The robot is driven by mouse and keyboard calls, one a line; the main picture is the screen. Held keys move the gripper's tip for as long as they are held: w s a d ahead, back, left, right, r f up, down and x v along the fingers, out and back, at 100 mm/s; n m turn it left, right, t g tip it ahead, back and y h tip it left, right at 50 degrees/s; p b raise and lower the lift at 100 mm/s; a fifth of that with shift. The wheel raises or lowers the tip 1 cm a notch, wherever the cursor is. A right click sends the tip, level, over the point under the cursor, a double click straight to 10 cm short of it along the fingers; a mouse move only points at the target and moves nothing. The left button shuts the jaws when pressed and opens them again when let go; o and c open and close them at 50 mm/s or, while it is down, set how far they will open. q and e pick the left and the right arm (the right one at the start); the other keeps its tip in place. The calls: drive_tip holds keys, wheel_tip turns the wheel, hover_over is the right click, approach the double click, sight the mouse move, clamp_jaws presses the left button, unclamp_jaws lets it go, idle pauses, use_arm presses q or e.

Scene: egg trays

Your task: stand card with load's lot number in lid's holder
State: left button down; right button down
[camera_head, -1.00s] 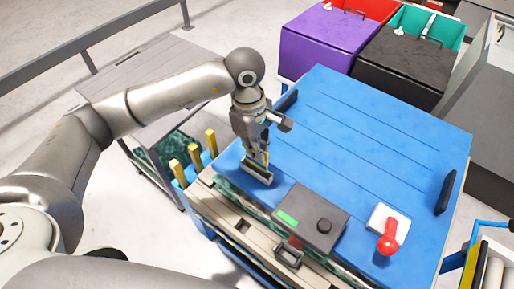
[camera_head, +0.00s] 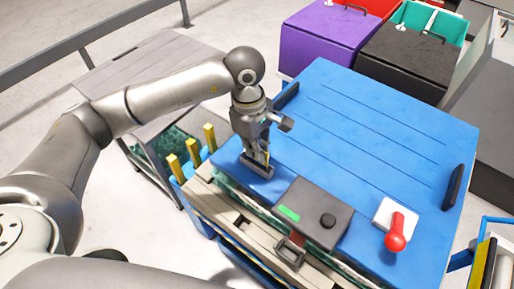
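The blue lid (camera_head: 372,130) lies on the load, with a dark, narrow holder (camera_head: 257,168) near its left front edge. My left gripper (camera_head: 258,157) points down right at the holder, its fingertips at the slot. A thin yellow sliver, seemingly the card (camera_head: 266,157), shows between the fingers, which look closed on it. Its lettering cannot be read, and the fingers hide most of it. I cannot tell whether its lower edge is inside the slot. My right gripper is not in view.
A dark grey box (camera_head: 314,212) with a green label and a black knob sits at the lid's front edge. Several yellow upright pieces (camera_head: 192,153) stand left of the lid. Purple (camera_head: 322,40) and black (camera_head: 402,62) bins stand behind.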

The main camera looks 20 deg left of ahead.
use_arm(q)
drive_tip(key=shift+f, duration=0.35)
drive_tip(key=c, duration=1.6)
unclamp_jaws()
drive_tip(key=shift+o, duration=0.2)
drive_tip(key=shift+r, duration=0.15)
wheel_tip(320, 180, up, 12)
drive_tip(key=a, duration=0.1)
drive_tip(key=shift+w+a, duration=0.2)
drive_tip(key=shift+w, duration=0.05)
